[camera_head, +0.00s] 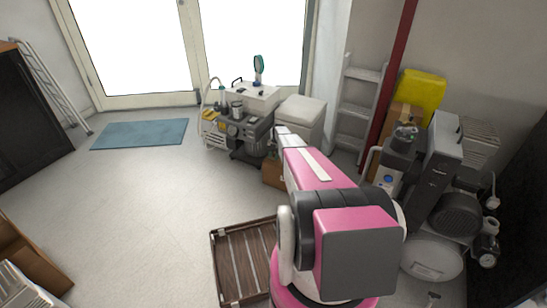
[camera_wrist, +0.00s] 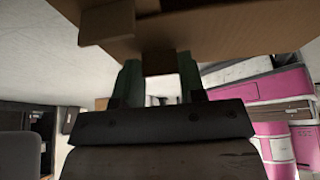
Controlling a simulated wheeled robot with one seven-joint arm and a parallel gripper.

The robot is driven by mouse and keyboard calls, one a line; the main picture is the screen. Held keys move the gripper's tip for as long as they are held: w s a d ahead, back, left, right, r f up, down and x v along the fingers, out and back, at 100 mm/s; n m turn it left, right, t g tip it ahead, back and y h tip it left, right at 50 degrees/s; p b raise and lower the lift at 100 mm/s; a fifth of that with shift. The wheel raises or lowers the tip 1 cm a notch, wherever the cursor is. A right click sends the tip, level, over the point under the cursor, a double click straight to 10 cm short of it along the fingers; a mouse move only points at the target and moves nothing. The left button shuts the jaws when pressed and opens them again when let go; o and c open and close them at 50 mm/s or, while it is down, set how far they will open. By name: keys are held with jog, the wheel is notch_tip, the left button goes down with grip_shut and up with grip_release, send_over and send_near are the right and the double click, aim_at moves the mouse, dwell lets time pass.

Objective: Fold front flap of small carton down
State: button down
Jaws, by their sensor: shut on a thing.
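A small brown carton (camera_head: 273,173) stands on the floor beyond my pink arm in the head view, which hides much of it. In the wrist view the carton (camera_wrist: 225,30) fills the top of the picture, close above my gripper. My gripper (camera_wrist: 160,78) has its two fingers on either side of a narrow brown cardboard piece (camera_wrist: 159,63), which looks like a flap of this carton, and is shut on it. Another flap-like piece (camera_wrist: 106,22) sticks out to the left. My gripper is hidden in the head view. The flap's full angle cannot be told.
A dental compressor cart (camera_head: 240,125) and a white bin (camera_head: 300,115) stand behind the carton. More machines (camera_head: 435,170) crowd the right side. A brown slatted tray (camera_head: 243,262) lies in front. The floor to the left is clear up to a blue mat (camera_head: 140,134).

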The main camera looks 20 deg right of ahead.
jog(key=c, duration=0.7)
grip_release()
jog(key=shift+f, duration=0.1)
jog(key=v, duration=1.1)
